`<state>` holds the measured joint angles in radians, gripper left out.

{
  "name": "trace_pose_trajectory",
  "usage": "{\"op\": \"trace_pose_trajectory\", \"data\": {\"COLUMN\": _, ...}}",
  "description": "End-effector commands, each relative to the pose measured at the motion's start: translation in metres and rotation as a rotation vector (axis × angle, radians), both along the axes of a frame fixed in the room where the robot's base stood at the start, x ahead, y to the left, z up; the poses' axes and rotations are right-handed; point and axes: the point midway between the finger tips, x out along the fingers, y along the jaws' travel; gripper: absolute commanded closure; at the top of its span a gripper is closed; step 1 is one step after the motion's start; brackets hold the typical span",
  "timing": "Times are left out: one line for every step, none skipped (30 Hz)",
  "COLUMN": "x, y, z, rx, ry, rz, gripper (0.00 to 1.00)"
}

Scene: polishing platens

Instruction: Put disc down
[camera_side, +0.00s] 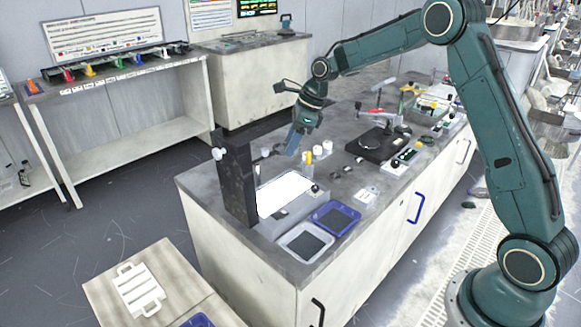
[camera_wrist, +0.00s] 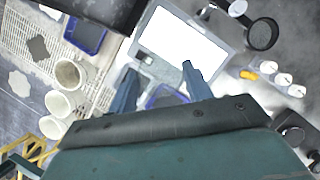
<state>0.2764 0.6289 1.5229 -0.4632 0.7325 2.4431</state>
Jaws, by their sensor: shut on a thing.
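My gripper (camera_side: 296,142) hangs above the bench, just behind the bright light panel (camera_side: 284,193), fingers pointing down. In the wrist view its two blue-grey fingers (camera_wrist: 160,84) stand apart, shut on the disc. I cannot make out the disc's own outline in either view. The lit panel (camera_wrist: 185,45) lies beyond the fingertips in the wrist view. A blue-rimmed tray (camera_side: 335,217) and a pale tray (camera_side: 305,242) sit at the bench's near edge.
A dark upright post (camera_side: 236,180) stands at the panel's left. Small bottles (camera_side: 318,152) stand behind the panel, and a black scale-like device (camera_side: 378,144) is to the right. A low table at lower left carries a white rack (camera_side: 138,290).

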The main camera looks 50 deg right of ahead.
Motion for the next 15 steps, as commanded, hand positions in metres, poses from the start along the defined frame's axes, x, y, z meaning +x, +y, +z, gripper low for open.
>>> {"op": "trace_pose_trajectory", "data": {"x": -0.008, "y": 0.006, "z": -0.001, "rx": 0.0, "ry": 0.0, "rz": 0.001, "gripper": 0.75}}
{"op": "trace_pose_trajectory", "data": {"x": -0.012, "y": 0.009, "z": -0.002, "rx": 0.0, "ry": 0.001, "rz": 0.0, "gripper": 0.75}}
{"op": "trace_pose_trajectory", "data": {"x": -0.018, "y": 0.013, "z": -0.004, "rx": 0.001, "ry": 0.001, "rz": 0.0, "gripper": 0.75}}
{"op": "trace_pose_trajectory", "data": {"x": -0.022, "y": 0.015, "z": -0.005, "rx": 0.001, "ry": 0.001, "rz": -0.001, "gripper": 0.75}}
{"op": "trace_pose_trajectory", "data": {"x": -0.027, "y": 0.018, "z": -0.006, "rx": 0.0, "ry": 0.001, "rz": -0.001, "gripper": 0.75}}
{"op": "trace_pose_trajectory", "data": {"x": -0.033, "y": 0.021, "z": -0.008, "rx": 0.0, "ry": 0.001, "rz": -0.001, "gripper": 0.75}}
{"op": "trace_pose_trajectory", "data": {"x": -0.037, "y": 0.024, "z": -0.008, "rx": -0.001, "ry": 0.001, "rz": 0.0, "gripper": 0.75}}
{"op": "trace_pose_trajectory", "data": {"x": -0.042, "y": 0.027, "z": -0.01, "rx": 0.0, "ry": 0.0, "rz": 0.0, "gripper": 0.75}}
{"op": "trace_pose_trajectory", "data": {"x": -0.049, "y": 0.03, "z": -0.012, "rx": 0.0, "ry": 0.001, "rz": 0.0, "gripper": 0.75}}
{"op": "trace_pose_trajectory", "data": {"x": -0.054, "y": 0.032, "z": -0.013, "rx": 0.0, "ry": 0.0, "rz": 0.0, "gripper": 0.75}}
{"op": "trace_pose_trajectory", "data": {"x": -0.059, "y": 0.034, "z": -0.014, "rx": 0.0, "ry": 0.001, "rz": -0.001, "gripper": 0.75}}
{"op": "trace_pose_trajectory", "data": {"x": -0.065, "y": 0.037, "z": -0.016, "rx": 0.0, "ry": 0.001, "rz": -0.001, "gripper": 0.75}}
{"op": "trace_pose_trajectory", "data": {"x": -0.07, "y": 0.039, "z": -0.017, "rx": -0.001, "ry": 0.001, "rz": 0.0, "gripper": 0.75}}
{"op": "trace_pose_trajectory", "data": {"x": -0.075, "y": 0.041, "z": -0.018, "rx": 0.0, "ry": 0.001, "rz": 0.001, "gripper": 0.75}}
{"op": "trace_pose_trajectory", "data": {"x": -0.081, "y": 0.044, "z": -0.02, "rx": 0.0, "ry": 0.0, "rz": 0.002, "gripper": 0.75}}
